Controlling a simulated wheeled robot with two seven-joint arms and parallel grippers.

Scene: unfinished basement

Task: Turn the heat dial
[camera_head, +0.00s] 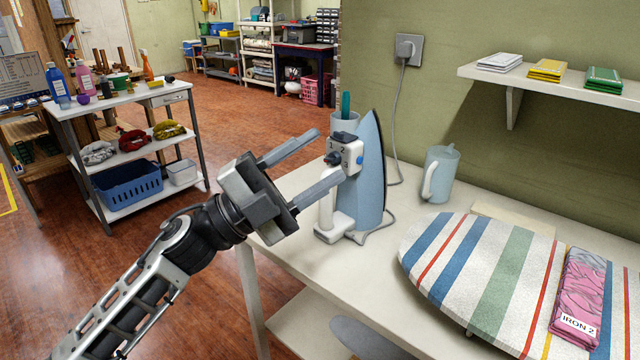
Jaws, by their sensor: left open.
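A light blue iron (370,185) stands upright on its heel on the white table, its white handle and base facing me. A white panel on it carries numbers, of which 1 and 2 are readable, with a small dark dial (333,159) at its left. Which number the dial points to is too small to tell. My left gripper (328,154) is open, its two fingers reaching right toward the panel, with the dial seen between the fingertips. Whether a finger touches the iron I cannot tell. A folded pink cloth (582,288) bears a label "IRON 2". My right gripper is not in view.
A striped ironing board (450,262) covers the right of the white table (290,260). A pale blue mug (440,172) stands behind it, and a cup with a green-handled item stands behind the iron. The iron's cord runs to a wall socket (408,49). A shelf (540,80) juts out above.

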